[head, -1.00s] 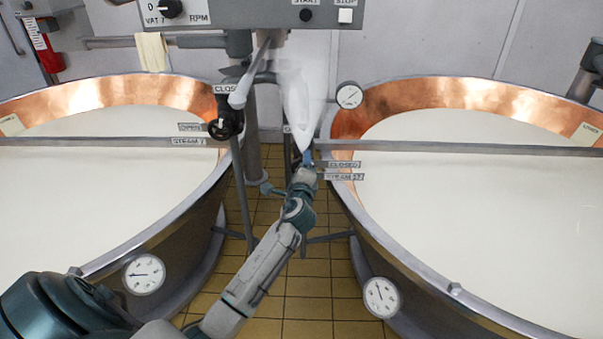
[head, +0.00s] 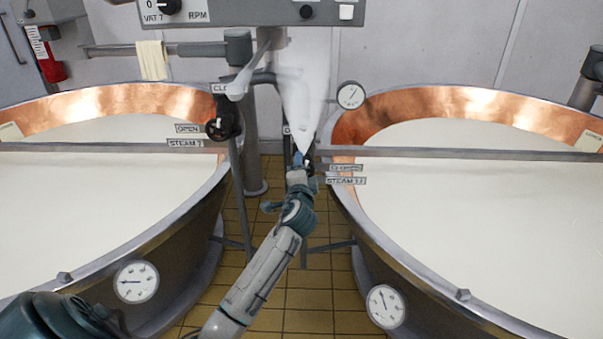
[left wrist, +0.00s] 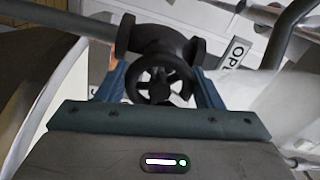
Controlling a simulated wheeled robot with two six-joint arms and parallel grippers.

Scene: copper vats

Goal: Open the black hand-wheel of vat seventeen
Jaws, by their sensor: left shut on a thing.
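The black hand-wheel (left wrist: 158,84) shows in the left wrist view, a small spoked wheel on a dark valve body (left wrist: 165,42). The two blue fingers of my left gripper (left wrist: 160,88) stand on either side of its rim and are shut on it. In the head view my left gripper (head: 303,162) is at the near-left rim of the right-hand vat (head: 340,215), beside a label reading STEAM 17 (head: 346,181). The gripper hides most of the wheel there. An OPEN label (left wrist: 234,54), partly cut off, is right of the valve. My right gripper is not in view.
A second black hand-wheel (head: 222,128) sits by the STEAM 7 label (head: 186,143) on the left vat (head: 215,205). A control box (head: 250,12) and a blurred white cone (head: 305,85) hang above my gripper. Tiled floor (head: 285,285) lies between the vats.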

